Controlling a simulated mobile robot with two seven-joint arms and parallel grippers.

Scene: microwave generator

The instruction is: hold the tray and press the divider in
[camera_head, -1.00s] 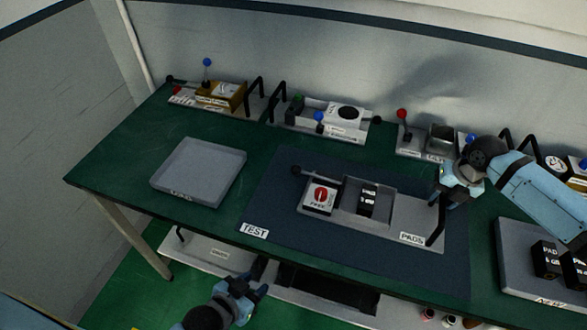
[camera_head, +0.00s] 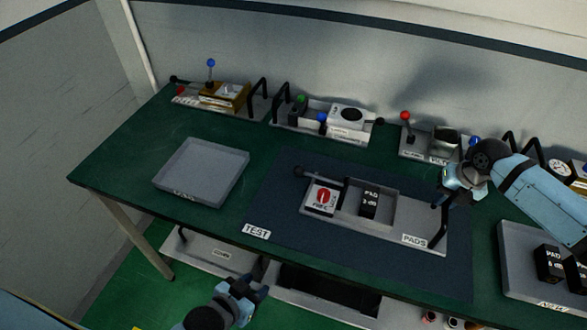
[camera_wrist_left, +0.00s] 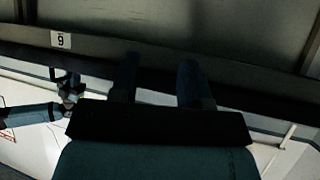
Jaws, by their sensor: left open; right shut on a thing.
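The PADS tray (camera_head: 418,218) lies on the dark blue TEST mat (camera_head: 275,215). It holds a white block with a red mark (camera_head: 322,198) at its left end and a black pad block (camera_head: 369,200) in the compartment beside it. Which part is the divider, I cannot tell. My right gripper (camera_head: 446,200) is shut on the tray's black handle (camera_head: 440,222) at the right end. My left gripper (camera_head: 262,283) is open and empty, low in front of the table's front edge; its fingers also show in the left wrist view (camera_wrist_left: 160,85).
An empty grey tray (camera_head: 200,172) lies to the left on the green table. Several modules with levers and handles line the back edge. Another grey tray (camera_head: 515,270) with black blocks (camera_head: 548,262) is at the right. A lower shelf (camera_head: 215,252) runs under the table.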

